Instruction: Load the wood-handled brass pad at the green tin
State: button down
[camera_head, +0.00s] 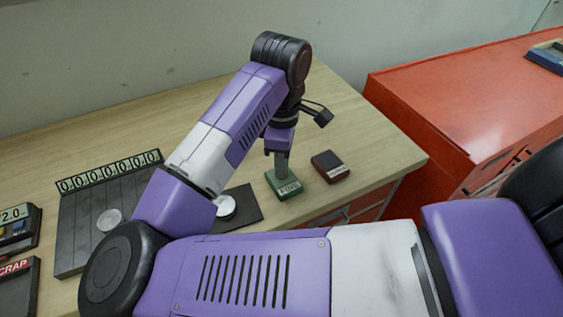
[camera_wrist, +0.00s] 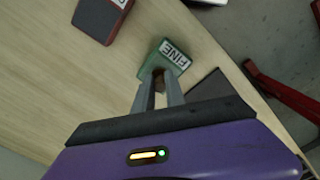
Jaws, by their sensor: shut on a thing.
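The green tin (camera_head: 285,187) stands near the front edge of the wooden bench, with a white label on its face. In the wrist view the green tin (camera_wrist: 150,67) shows its label, which reads FINE. My gripper (camera_head: 281,168) points straight down right at the tin's top. In the wrist view its two grey fingers (camera_wrist: 163,82) are close together, with a narrow brownish piece between them, likely the handle of the wood-handled brass pad (camera_wrist: 158,76). The pad's brass face is hidden, so I cannot tell whether it touches the tin's contents.
A dark red tin (camera_head: 330,166) stands just right of the green one. A dark mat (camera_head: 246,204) with a pale disc (camera_head: 226,206) lies left. A slatted rack (camera_head: 80,225) with number tiles and a grey disc is further left. An orange cabinet (camera_head: 450,90) stands right.

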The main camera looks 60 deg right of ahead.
jog(key=shift+r+p, duration=0.75)
jog(key=shift+r, duration=2.4)
